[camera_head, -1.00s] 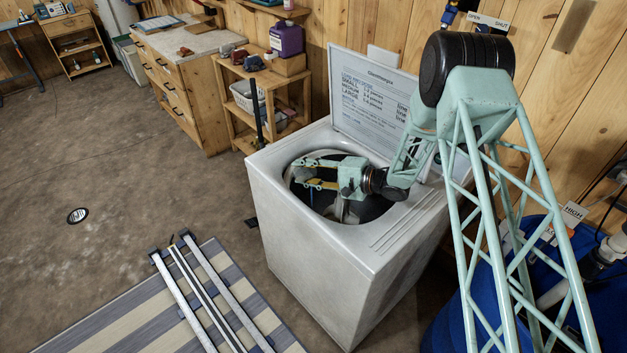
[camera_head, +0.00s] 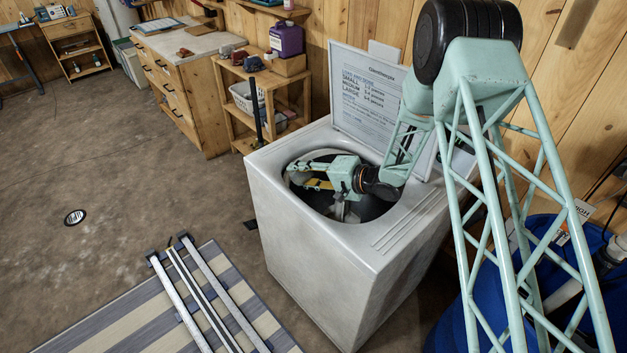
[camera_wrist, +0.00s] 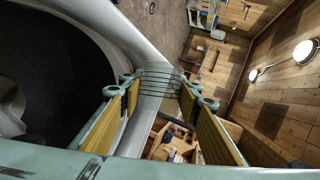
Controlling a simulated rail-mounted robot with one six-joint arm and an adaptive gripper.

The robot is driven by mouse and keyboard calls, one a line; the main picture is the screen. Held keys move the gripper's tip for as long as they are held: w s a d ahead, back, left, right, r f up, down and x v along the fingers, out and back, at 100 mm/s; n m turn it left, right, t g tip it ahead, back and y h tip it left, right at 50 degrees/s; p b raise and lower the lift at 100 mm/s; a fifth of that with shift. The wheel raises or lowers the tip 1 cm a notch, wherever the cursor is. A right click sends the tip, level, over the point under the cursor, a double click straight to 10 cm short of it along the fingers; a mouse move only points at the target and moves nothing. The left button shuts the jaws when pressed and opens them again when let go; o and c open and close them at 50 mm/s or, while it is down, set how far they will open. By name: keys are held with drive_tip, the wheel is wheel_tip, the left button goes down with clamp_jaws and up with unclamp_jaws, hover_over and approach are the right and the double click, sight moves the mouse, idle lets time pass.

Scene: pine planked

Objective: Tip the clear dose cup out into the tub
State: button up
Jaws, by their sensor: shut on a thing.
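My gripper (camera_head: 291,175) is over the round top opening of the white washing machine (camera_head: 310,250), level with or just inside the rim. In the wrist view my two yellow-padded fingers (camera_wrist: 160,88) stand apart, shut on the clear dose cup (camera_wrist: 160,80). The cup is see-through; only faint dark lines across the gap show it. Its tilt and contents cannot be made out, and it is not distinguishable in the head view. The dark tub (camera_wrist: 55,75) fills the left of the wrist view, with a pale agitator (camera_wrist: 12,110) inside; it also shows in the head view (camera_head: 372,208).
The washer's raised lid (camera_head: 365,90) stands behind the opening. A wooden shelf (camera_head: 270,90) with a purple jug (camera_head: 286,40) is behind left. A blue barrel (camera_head: 550,250) is at the right. Metal rails (camera_head: 205,290) lie on a striped rug at front left.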

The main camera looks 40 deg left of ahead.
drive_tip(key=shift+s+f+n+b, duration=0.25)
drive_tip(key=shift+s+n+b, duration=0.1)
drive_tip(key=shift+b, duration=0.5)
drive_tip(key=shift+a+f+n+t+h+b, duration=0.1)
drive_tip(key=shift+f+n+t+h+b, duration=0.2)
drive_tip(key=shift+n+t+b, duration=0.35)
drive_tip(key=shift+s+r+n+t+b, duration=0.1)
drive_tip(key=shift+r+n+t+b, duration=0.3)
drive_tip(key=shift+b, duration=0.4)
drive_tip(key=shift+f+n+t+h+b, duration=0.15)
drive_tip(key=shift+n+t+h+b, duration=0.15)
drive_tip(key=shift+b, duration=0.45)
drive_tip(key=shift+f+b, duration=0.15)
drive_tip(key=shift+b, duration=0.45)
drive_tip(key=shift+s+r+n+t+b, duration=0.15)
drive_tip(key=shift+r+n+t+b, duration=0.4)
drive_tip(key=shift+b, duration=1)
drive_tip(key=shift+s+a+f+n+t+h+b, duration=0.25)
drive_tip(key=shift+s+f+n+t+b, duration=0.3)
drive_tip(key=shift+b, duration=1.95)
drive_tip(key=shift+s+a+r+n+t+b, duration=0.1)
drive_tip(key=shift+s+r+n+t+b, duration=0.5)
drive_tip(key=shift+b, duration=1.7)
drive_tip(key=shift+s+f+n+t+b, duration=0.2)
drive_tip(key=shift+s+n+t+b, duration=0.1)
drive_tip(key=shift+b, duration=1.25)
